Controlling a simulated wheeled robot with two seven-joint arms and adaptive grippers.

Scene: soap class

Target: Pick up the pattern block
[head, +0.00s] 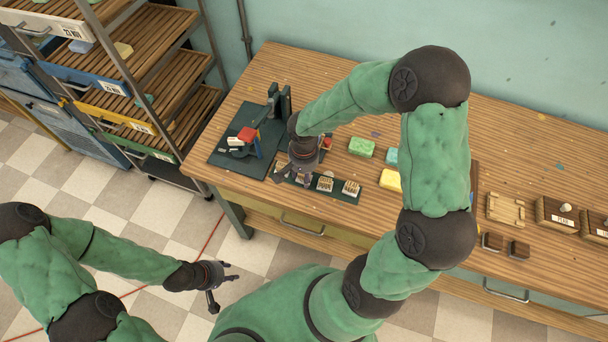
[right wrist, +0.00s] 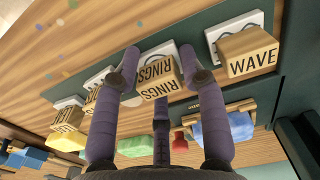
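My right gripper (right wrist: 160,70) has three purple fingers, open around a light wooden block lettered RINGS (right wrist: 156,86). The fingertips are very close to the block's sides; whether they touch cannot be told. The block appears to be at its white plate on a dark green tray (head: 345,196). A wooden WAVE block (right wrist: 250,52) stands to the right in the right wrist view. Other lettered blocks (right wrist: 68,118) stand to the left. In the head view my right gripper (head: 303,172) hides part of the row. My left gripper (head: 228,284) is open and empty above the floor.
A dark green board (head: 225,150) with a red and a blue piece lies left on the wooden table (head: 345,110). A slatted shelf rack (head: 150,90) stands left.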

